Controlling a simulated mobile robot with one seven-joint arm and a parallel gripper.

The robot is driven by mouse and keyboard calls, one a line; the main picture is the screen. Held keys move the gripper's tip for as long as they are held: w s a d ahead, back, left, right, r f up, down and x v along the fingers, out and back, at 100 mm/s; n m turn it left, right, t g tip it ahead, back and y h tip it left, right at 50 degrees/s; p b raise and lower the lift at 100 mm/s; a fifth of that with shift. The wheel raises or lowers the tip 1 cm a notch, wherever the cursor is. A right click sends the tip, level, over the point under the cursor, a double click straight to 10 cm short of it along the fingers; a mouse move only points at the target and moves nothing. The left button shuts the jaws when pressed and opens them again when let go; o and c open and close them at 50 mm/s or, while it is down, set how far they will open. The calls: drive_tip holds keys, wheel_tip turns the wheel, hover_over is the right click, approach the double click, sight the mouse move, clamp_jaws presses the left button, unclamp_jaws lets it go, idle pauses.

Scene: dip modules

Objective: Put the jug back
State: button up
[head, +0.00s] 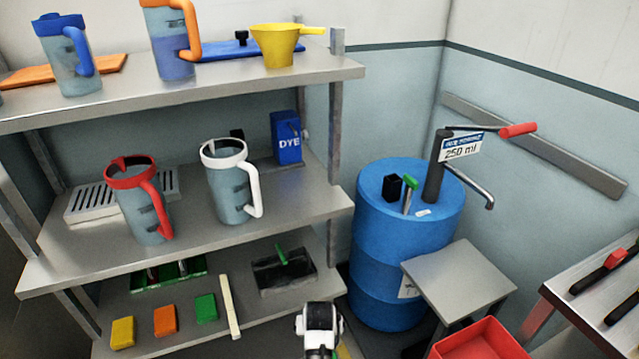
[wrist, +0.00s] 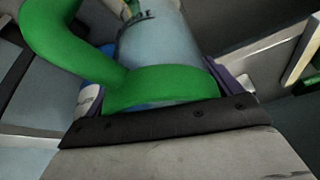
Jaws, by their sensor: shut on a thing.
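A jug with a green rim and a large green handle (wrist: 62,45) fills much of the wrist view. Its clear body (wrist: 155,45) carries dark markings and extends away from me. My gripper (wrist: 165,88) is shut on this jug near the green rim, with a finger at each side. In the head view only part of my arm shows at the bottom edge, with a little green below it; the held jug is not clearly seen there. A red jug (head: 140,205) and a white jug (head: 228,185) stand on the middle shelf (head: 290,205).
A blue drum (head: 375,240) with a pump stands right, beside a grey stand (head: 460,275) and red bin (head: 480,342). The middle shelf has bare room at its right.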

drive_tip(key=s+f, duration=0.1)
drive_tip(key=f, duration=0.1)
drive_tip(key=s+f, duration=0.3)
drive_tip(key=f, duration=0.1)
drive_tip(key=shift+s, duration=0.25)
idle(1.0)
